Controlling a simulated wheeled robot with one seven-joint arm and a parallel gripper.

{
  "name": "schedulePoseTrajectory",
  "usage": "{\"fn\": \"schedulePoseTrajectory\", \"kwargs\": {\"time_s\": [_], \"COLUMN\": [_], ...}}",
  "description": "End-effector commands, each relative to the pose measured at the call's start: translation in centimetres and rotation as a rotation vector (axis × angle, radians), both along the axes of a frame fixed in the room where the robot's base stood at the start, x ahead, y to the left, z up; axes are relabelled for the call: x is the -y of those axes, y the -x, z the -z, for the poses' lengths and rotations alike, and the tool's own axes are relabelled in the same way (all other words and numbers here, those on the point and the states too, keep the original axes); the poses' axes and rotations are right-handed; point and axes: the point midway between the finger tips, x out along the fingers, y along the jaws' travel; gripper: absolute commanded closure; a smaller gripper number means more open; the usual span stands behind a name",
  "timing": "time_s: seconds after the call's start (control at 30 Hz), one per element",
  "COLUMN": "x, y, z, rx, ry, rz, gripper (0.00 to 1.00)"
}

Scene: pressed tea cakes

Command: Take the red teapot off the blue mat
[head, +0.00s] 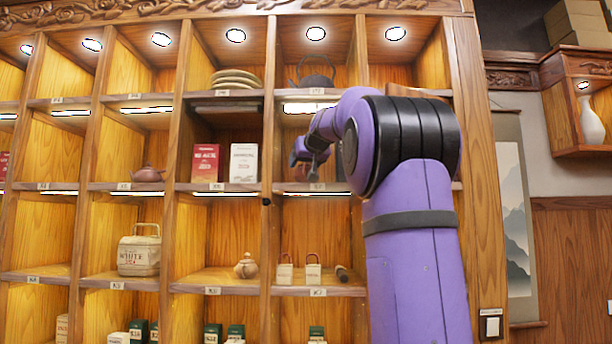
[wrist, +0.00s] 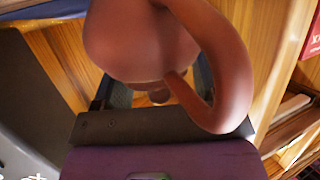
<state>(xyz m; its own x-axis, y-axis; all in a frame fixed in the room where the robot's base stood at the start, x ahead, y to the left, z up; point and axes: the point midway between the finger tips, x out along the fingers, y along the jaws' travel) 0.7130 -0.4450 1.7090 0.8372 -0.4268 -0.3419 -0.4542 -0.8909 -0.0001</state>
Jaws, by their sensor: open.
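A red-brown teapot (wrist: 135,40) fills the top of the wrist view, very close, its looped handle (wrist: 238,80) curving down on the right. A small knob shows at its lower edge, between my fingers. A strip of blue (wrist: 45,10), seemingly the mat's edge, shows at the top left; the rest is hidden. My gripper (wrist: 160,88) is open, with a finger on each side of the knob; I cannot tell whether they touch it.
Wooden dividers and shelf boards surround the cell closely. In the cell to the left stand a red box (head: 205,164) and a white box (head: 243,163). Another reddish teapot (head: 148,174) sits farther left. A dark kettle (head: 313,76) stands on the shelf above.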

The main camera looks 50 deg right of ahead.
Motion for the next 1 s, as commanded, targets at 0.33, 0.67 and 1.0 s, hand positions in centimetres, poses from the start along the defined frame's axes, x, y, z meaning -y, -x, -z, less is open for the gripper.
{"fn": "schedulePoseTrajectory", "kwargs": {"time_s": [0.33,0.67,1.0], "x": [0.0,0.0,0.0], "y": [0.0,-0.1,-0.1], "z": [0.1,0.0,-2.0], "rx": [-0.002,-0.003,-0.001], "ry": [-0.001,-0.002,0.0], "rz": [0.0,-0.001,0.0], "gripper": [0.92,0.92,0.92]}}
